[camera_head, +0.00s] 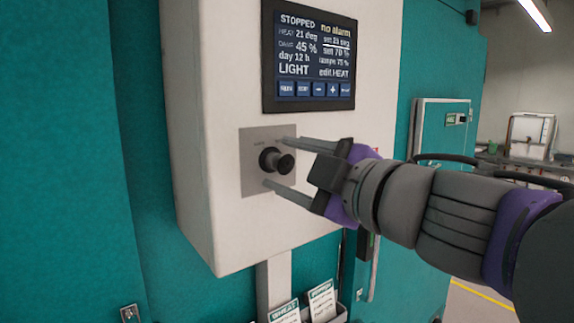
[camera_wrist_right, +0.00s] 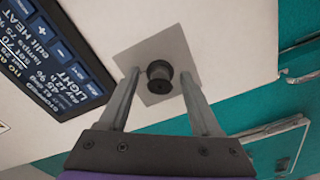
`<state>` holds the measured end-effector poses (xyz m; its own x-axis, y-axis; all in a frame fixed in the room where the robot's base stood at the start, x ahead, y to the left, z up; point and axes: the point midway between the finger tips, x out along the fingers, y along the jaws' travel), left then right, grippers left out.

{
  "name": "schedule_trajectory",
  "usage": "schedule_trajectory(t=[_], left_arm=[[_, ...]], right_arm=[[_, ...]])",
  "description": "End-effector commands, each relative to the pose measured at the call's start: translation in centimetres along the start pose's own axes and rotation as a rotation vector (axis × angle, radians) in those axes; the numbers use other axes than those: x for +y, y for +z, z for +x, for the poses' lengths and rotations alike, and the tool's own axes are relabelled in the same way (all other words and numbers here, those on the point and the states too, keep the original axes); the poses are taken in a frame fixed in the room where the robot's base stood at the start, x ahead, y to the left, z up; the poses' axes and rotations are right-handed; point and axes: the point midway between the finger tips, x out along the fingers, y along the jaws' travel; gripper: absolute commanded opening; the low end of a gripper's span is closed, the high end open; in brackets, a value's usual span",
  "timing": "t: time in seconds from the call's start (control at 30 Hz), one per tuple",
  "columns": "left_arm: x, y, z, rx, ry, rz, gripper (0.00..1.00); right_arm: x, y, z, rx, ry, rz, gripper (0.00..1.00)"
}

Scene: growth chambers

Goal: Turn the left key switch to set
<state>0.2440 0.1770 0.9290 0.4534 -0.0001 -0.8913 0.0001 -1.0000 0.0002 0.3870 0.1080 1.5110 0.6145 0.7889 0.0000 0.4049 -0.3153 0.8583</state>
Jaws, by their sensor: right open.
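The key switch (camera_head: 277,161) is a round black knob on a square grey plate (camera_head: 252,180), set in the white control box under its screen. It also shows in the right wrist view (camera_wrist_right: 159,77). My right gripper (camera_head: 272,163) comes in from the right with its fingers pointing at the plate, one finger above the knob and one below. In the right wrist view the open fingers stand on both sides of the knob, with gaps to it. The label by the knob is too small to read. My left gripper is out of view.
The screen (camera_head: 309,57) above the switch reads STOPPED and no alarm. The white control box (camera_head: 215,130) stands out from a teal wall (camera_head: 60,160). Below it, cards reading WHEAT (camera_head: 285,312) sit in a holder. A second chamber's panel (camera_head: 440,135) lies farther back on the right.

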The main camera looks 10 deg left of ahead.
Motion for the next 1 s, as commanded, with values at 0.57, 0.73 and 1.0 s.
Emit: schedule_trajectory(t=[0.57, 0.73, 1.0], left_arm=[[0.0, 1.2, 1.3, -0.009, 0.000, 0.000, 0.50], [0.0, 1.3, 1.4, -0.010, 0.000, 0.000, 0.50], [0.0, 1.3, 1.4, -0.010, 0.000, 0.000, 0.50]], right_arm=[[0.0, 0.2, -9.6, -0.005, 0.002, 0.000, 0.65], [0.0, 0.1, -10.4, -0.002, 0.001, 0.000, 0.65], [0.0, 0.0, -10.4, -0.001, 0.000, 0.000, 0.65]])
